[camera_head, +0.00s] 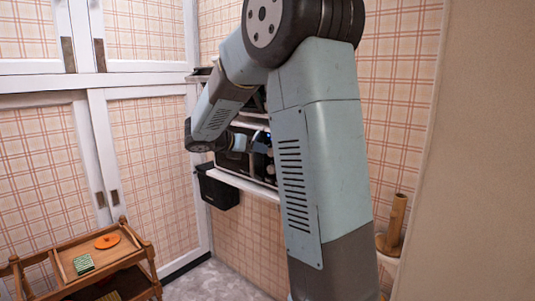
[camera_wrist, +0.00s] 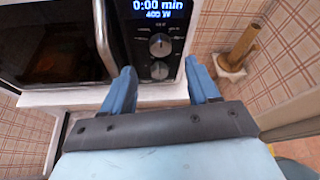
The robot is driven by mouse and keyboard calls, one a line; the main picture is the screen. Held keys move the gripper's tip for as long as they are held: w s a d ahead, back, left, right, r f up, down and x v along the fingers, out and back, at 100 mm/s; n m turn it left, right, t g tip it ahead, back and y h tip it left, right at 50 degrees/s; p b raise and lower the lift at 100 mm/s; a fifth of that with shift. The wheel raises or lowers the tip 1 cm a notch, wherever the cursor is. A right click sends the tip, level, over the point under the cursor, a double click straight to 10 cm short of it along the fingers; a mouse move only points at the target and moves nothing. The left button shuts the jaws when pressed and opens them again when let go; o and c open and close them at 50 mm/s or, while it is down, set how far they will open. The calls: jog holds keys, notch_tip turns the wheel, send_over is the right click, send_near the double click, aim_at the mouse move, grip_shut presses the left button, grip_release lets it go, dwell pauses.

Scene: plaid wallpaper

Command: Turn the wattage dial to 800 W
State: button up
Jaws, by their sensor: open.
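The microwave (camera_wrist: 50,45) has a black control panel with a lit display (camera_wrist: 158,8) reading "0:00 min" and "400 W". Below the display are an upper round dial (camera_wrist: 160,45) and a lower round dial (camera_wrist: 159,71), both silvery. I cannot tell from their markings which one is the wattage dial. My gripper (camera_wrist: 160,66) is open, with its blue fingers on either side of the lower dial in the picture. No contact with a dial shows. In the head view the microwave (camera_head: 232,160) is largely hidden behind my arm.
The microwave stands on a white shelf (camera_head: 247,184) with a black box (camera_head: 217,191) below it. A wooden roll holder (camera_wrist: 240,45) is on the wall at right. A wooden trolley (camera_head: 110,262) stands at lower left, beside white-framed cupboards (camera_head: 150,150).

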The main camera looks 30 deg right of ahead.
aim_at(270, 153)
jog(key=x, duration=0.7)
jog(key=c, duration=1)
jog(key=shift+c, duration=0.2)
